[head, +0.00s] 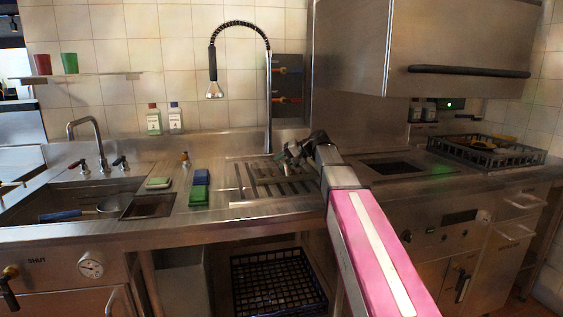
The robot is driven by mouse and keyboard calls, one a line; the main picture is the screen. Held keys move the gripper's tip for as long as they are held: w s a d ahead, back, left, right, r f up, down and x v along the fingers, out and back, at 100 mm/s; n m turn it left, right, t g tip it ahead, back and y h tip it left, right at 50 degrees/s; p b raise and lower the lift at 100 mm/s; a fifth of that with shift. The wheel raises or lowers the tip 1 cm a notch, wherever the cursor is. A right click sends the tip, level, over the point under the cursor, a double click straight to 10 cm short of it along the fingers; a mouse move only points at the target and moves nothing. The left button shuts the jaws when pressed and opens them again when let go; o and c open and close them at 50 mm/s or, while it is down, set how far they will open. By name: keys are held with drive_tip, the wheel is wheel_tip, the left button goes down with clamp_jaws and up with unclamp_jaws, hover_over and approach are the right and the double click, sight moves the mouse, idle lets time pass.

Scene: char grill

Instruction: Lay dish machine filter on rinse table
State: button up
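The rinse table (218,216) is the steel counter in the middle of the head view, with a slotted drain area (272,182) set into its top. My gripper (287,157) is above the back right of the slotted area, seen small and dark at the end of my pink and grey arm. Its fingers are too unclear to tell open from shut, and I cannot make out anything held. I cannot identify the dish machine filter with certainty. A dark square recess (391,168) shows in the steel deck right of my arm, under the raised hood (455,45).
A spring tap (268,95) rises behind the slotted area. Green and blue sponges (200,190) lie left of it. A sink (75,200) with a pan (112,204) is further left. A black rack (487,150) stands far right; a dark crate (277,283) sits below the table.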

drive_tip(key=shift+o, duration=0.6)
drive_tip(key=shift+d+r, duration=0.15)
drive_tip(key=shift+r, duration=0.05)
drive_tip(key=v, duration=1.1)
drive_tip(key=shift+s+d+r, duration=0.15)
drive_tip(key=shift+d, duration=0.15)
idle(0.6)
